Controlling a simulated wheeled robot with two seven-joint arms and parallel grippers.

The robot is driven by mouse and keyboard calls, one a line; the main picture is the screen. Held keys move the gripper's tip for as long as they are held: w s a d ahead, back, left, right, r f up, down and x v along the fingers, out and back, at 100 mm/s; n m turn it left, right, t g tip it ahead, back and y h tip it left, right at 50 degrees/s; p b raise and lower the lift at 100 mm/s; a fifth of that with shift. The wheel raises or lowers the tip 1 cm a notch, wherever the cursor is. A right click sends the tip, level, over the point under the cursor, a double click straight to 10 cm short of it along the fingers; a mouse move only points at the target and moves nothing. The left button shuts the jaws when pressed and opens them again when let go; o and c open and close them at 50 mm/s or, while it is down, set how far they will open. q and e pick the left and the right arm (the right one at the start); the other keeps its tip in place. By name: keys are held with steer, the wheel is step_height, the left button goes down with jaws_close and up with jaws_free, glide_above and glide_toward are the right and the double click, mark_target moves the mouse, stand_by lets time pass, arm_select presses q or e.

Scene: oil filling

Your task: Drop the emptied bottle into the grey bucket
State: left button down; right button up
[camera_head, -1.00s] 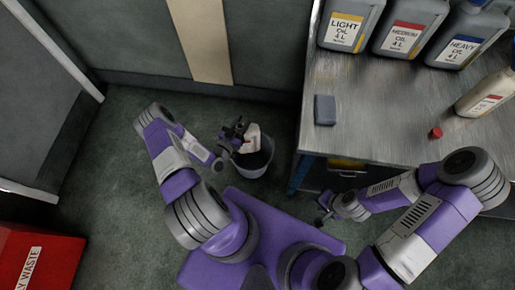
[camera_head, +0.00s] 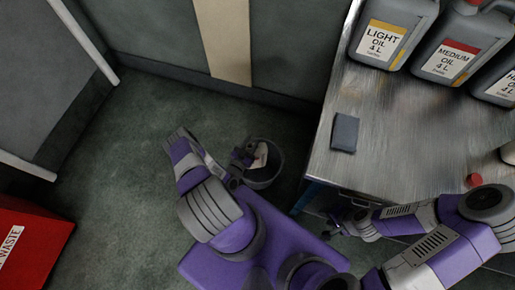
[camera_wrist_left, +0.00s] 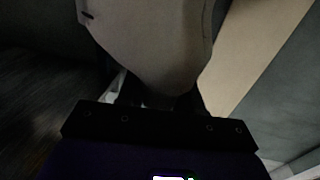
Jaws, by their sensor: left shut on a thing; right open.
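The emptied bottle (camera_head: 260,155) is pale with a label and is partly hidden by my left gripper in the head view. My left gripper (camera_head: 247,154) is shut on it, at the mouth of the grey bucket (camera_head: 266,182) on the floor. The bottle appears at or just inside the bucket's opening; its exact depth I cannot tell. In the left wrist view the bottle (camera_wrist_left: 155,45) fills the upper middle, between the dark fingers. My right gripper (camera_head: 334,222) is open and empty, low beside the bench's front.
A red waste bin (camera_head: 35,245) is at lower left. The floor left of the bucket is clear.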

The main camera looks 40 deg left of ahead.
arm_select(q)
steer(key=shift+f+b, duration=0.35)
steer(key=shift+f, duration=0.4)
